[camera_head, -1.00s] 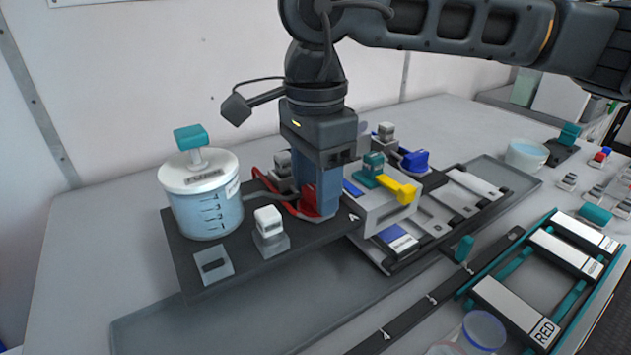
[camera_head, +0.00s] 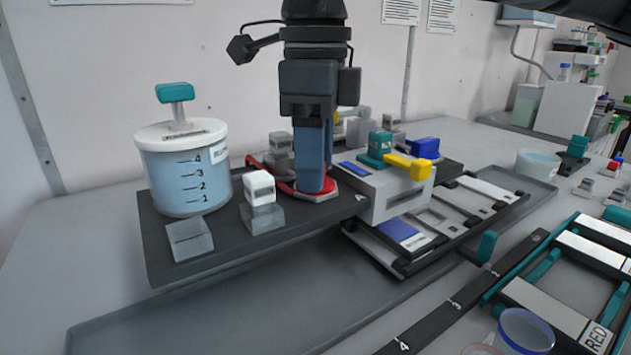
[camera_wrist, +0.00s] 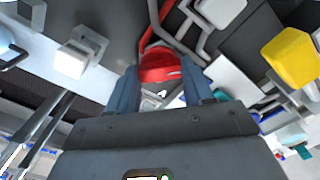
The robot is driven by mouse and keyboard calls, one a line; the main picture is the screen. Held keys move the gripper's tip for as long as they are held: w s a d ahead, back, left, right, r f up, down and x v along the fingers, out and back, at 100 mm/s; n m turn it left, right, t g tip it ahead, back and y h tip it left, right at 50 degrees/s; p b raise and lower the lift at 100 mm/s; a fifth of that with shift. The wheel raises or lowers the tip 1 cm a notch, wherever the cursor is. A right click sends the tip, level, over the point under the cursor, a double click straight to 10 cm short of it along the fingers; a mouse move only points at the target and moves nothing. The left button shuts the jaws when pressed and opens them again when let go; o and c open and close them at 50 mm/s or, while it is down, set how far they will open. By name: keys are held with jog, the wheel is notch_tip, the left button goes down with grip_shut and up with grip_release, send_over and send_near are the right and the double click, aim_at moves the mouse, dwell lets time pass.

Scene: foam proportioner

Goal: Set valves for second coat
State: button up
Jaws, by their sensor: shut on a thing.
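My gripper (camera_head: 311,186) points down over the dark platform and is shut on a red valve handle, whose red base ring (camera_head: 333,192) shows around the fingertips. In the wrist view the red handle (camera_wrist: 160,66) sits between my two blue fingers. Right of it is a grey block (camera_head: 372,202) with a teal knob (camera_head: 381,146) and a yellow lever (camera_head: 409,167) pointing right. A blue valve knob (camera_head: 425,148) stands behind the yellow lever. A white-capped block (camera_head: 260,188) stands left of my gripper. A clear tank (camera_head: 186,178) with a teal-topped plunger holds bluish liquid, level near 4.
A rack with white bars, one marked RED (camera_head: 545,310), lies at the right. A numbered dark strip (camera_head: 440,315) runs beside it. A clear cup (camera_head: 525,332) stands at the front, a bowl (camera_head: 537,163) at the back right. The front left tray (camera_head: 220,315) is bare.

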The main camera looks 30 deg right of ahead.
jog(key=m+b, duration=0.3)
jog(key=m, duration=0.1)
jog(key=shift+f+m+b, duration=0.2)
jog(key=shift+m+b, duration=0.1)
jog(key=shift+b, duration=0.1)
jog(key=shift+r+m+b, duration=0.2)
jog(key=shift+m+b, duration=1.15)
jog(key=shift+m, duration=0.95)
jog(key=o, duration=1)
jog(key=shift+o, duration=0.2)
notch_tip(320, 180, up, 8)
jog(key=p, duration=0.5)
jog(key=shift+f, duration=0.1)
